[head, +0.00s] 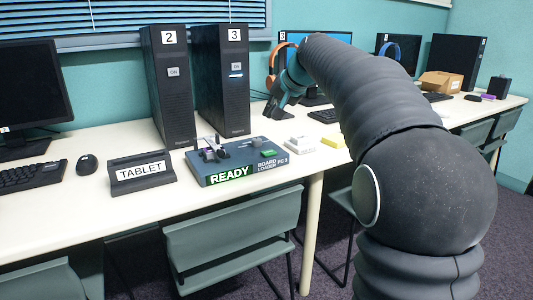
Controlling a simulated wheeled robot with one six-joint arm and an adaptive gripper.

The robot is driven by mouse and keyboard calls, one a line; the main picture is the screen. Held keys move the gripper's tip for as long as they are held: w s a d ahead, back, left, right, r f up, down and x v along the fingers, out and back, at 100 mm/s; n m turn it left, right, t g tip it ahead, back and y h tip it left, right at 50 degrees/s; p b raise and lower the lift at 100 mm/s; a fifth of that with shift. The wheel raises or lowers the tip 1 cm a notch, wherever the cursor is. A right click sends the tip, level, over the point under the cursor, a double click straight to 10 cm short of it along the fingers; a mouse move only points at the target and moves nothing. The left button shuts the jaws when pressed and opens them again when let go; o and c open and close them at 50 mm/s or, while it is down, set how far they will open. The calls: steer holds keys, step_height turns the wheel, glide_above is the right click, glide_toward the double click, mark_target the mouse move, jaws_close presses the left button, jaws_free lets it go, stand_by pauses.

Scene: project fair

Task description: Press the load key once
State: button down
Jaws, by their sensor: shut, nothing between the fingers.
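The board loader (240,160) is a grey-blue box on the table, marked "BOARD LOADER PC 3". Its front shows a green "READY" panel (229,175). A green key (269,153) sits on its top at the right; its label is too small to read, so I cannot tell for sure that it is the load key. A clamp-like mechanism (213,150) stands on the top at the left. My gripper (270,113) is shut and empty, pointing down above and behind the loader, apart from it. My arm comes in from the right.
Two black PC towers marked 2 (171,90) and 3 (222,85) stand behind the loader. A "TABLET" stand (141,174) is to its left. A white block (299,143) and yellow block (333,141) lie to its right. Orange headphones (274,62) are behind my gripper.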

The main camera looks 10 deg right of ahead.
steer(key=shift+f, duration=0.1)
stand_by(0.3)
steer(key=b, duration=0.7)
glide_above(270, 152)
step_height(270, 152, down, 7)
steer(key=shift+s+r, duration=0.1)
steer(key=shift+f+b, duration=0.4)
steer(key=shift+f, duration=0.5)
steer(key=shift+f, duration=0.15)
steer(key=shift+f, duration=0.25)
steer(key=shift+f+b, duration=0.45)
steer(key=shift+b, duration=0.1)
stand_by(0.8)
stand_by(0.3)
steer(key=shift+r+p, duration=0.85)
